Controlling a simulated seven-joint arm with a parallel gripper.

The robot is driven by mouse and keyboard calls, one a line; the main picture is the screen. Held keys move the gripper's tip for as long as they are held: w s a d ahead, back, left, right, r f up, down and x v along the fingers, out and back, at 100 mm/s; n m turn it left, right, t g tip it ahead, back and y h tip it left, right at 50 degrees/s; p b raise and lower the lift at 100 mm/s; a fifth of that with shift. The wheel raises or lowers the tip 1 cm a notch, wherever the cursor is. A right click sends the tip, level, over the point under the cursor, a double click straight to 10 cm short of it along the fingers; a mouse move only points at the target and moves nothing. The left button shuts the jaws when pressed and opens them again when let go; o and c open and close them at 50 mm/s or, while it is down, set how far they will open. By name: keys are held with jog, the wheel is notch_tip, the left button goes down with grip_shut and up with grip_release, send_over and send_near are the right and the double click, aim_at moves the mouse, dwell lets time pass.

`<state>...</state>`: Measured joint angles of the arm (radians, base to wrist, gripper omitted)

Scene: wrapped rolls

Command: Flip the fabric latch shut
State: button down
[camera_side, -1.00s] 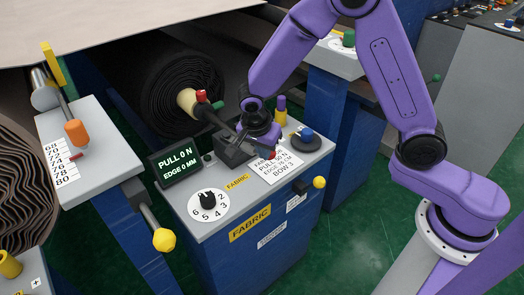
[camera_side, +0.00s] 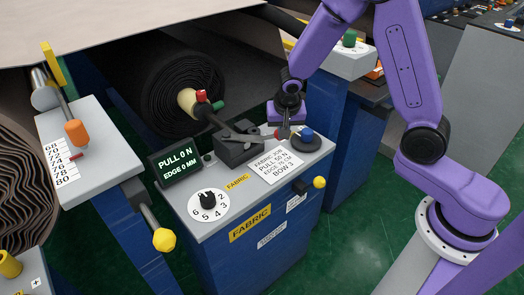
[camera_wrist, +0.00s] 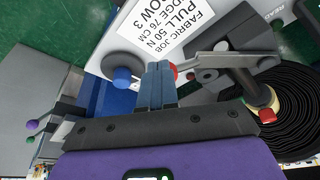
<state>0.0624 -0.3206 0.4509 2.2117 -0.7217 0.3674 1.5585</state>
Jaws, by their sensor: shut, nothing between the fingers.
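The fabric latch is a dark block (camera_side: 236,150) on the grey top of the fabric stand, with a flat grey lever (camera_side: 250,138) pointing right towards my gripper. In the wrist view the lever (camera_wrist: 202,68) ends in a red knob (camera_wrist: 174,71), partly hidden by my fingers. My gripper (camera_side: 283,133) is shut and empty at the lever's right end. In the wrist view my gripper (camera_wrist: 160,68) has its fingertips right beside the red knob; I cannot tell whether they touch it.
The stand also bears a blue knob (camera_side: 306,134), a job card (camera_side: 275,162), a numbered dial (camera_side: 208,204) and a display (camera_side: 175,163) reading PULL 0 N, EDGE 0 MM. A dark fabric roll (camera_side: 160,85) with a yellow core and a red-and-green end lies behind.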

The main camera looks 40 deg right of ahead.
jog(key=w+d+n+y, duration=0.1)
jog(key=w+d+n, duration=0.4)
jog(key=w+d, duration=0.3)
jog(key=shift+w+t+y, duration=0.3)
jog(key=shift+w, duration=1.7)
jog(key=shift+w+d, duration=0.1)
jog(key=s+r, duration=0.7)
jog(key=r, duration=0.3)
jog(key=shift+s+d, duration=0.25)
jog(key=shift+d, duration=0.15)
jog(key=shift+r, duration=0.1)
